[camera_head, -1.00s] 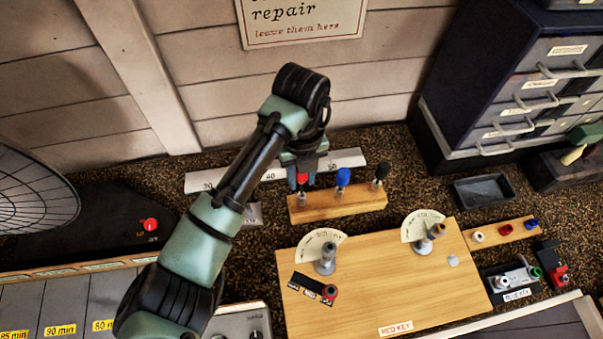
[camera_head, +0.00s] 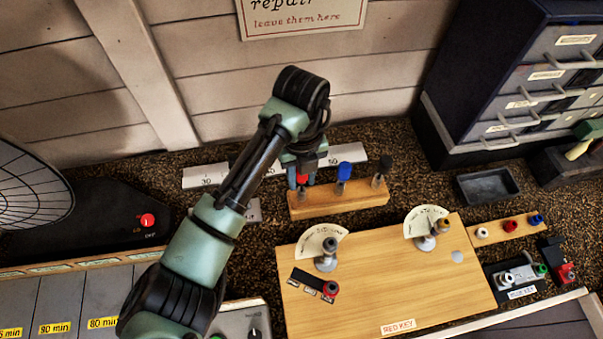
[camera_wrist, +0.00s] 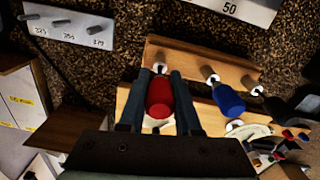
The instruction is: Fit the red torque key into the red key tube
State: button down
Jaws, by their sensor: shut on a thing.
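The red torque key (camera_head: 302,179) stands upright in a wooden rack (camera_head: 340,203), at its left end. My gripper (camera_wrist: 160,76) is shut on its red handle (camera_wrist: 160,98), one finger on each side. The key's lower end is still in the rack, and the hole hides its tip. The board carries a "RED KEY" label (camera_head: 398,327); whether this tube is the red key tube I cannot tell for sure.
A blue-handled key (camera_head: 344,171) and a black-handled key (camera_head: 380,168) stand close to the right in the rack. Two posts with paper dials (camera_head: 325,262) (camera_head: 425,241) rise from the board. A dark tray (camera_head: 487,186) and drawers (camera_head: 560,75) are at right.

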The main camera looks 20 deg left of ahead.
jog(key=shift+f+b, duration=0.65)
jog(key=shift+f, duration=0.4)
jog(key=c, duration=0.5)
grip_release()
jog(key=shift+r, duration=0.1)
notch_tip(320, 180, up, 13)
dwell(0.4)
